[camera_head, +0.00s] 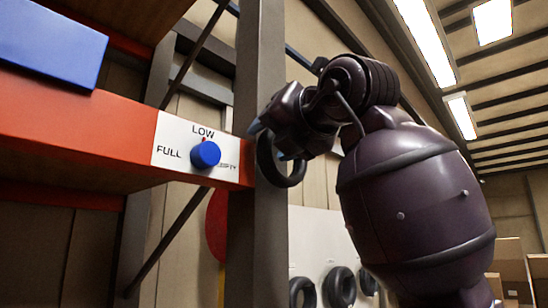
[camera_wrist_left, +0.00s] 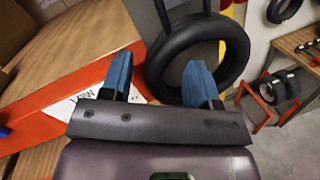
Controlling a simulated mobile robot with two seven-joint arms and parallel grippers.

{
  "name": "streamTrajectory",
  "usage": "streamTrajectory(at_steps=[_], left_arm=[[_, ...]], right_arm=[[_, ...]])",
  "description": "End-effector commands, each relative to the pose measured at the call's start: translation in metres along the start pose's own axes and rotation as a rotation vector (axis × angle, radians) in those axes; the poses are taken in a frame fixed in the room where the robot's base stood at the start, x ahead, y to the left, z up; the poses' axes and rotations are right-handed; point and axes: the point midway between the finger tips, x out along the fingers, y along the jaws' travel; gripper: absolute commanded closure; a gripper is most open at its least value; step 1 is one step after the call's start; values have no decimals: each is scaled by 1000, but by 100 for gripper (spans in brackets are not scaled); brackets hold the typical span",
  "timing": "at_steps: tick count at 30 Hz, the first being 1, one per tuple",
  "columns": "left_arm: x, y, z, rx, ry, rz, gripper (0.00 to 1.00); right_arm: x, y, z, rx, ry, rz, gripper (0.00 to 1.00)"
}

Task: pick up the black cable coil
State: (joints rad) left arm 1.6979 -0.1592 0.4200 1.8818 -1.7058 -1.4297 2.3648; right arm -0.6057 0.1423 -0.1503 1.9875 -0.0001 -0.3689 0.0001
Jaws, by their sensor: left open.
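The black cable coil (camera_head: 270,174) hangs as an upright ring beside the grey post, near the end of the orange shelf beam. It also shows large in the left wrist view (camera_wrist_left: 239,50). My left gripper (camera_head: 268,143) is at the upper part of the coil in the head view. In the left wrist view its two blue fingers (camera_wrist_left: 158,72) are apart. The left side of the ring shows between them, and the right finger overlaps the ring's opening. I cannot tell whether they touch it. My right gripper is not in view.
The orange beam (camera_head: 70,135) carries a label plate (camera_head: 172,134) with a blue knob (camera_head: 205,154), close left of the gripper. The grey post (camera_head: 258,70) stands right behind. A blue box (camera_head: 50,45) sits on the shelf. Several black rings (camera_head: 340,287) hang on a white panel behind.

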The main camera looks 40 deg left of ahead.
Motion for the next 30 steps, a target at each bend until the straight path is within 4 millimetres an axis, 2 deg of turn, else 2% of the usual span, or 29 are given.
streamTrajectory(at_steps=[14,17,25,30], left_arm=[[-4,-3,1,1,0,-1,45],[-4,-3,1,1,0,-1,57],[-4,-2,1,1,0,-1,98],[-4,-2,1,0,-1,0,100]], right_arm=[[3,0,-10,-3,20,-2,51],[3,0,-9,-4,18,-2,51],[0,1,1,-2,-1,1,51],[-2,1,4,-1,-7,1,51]])
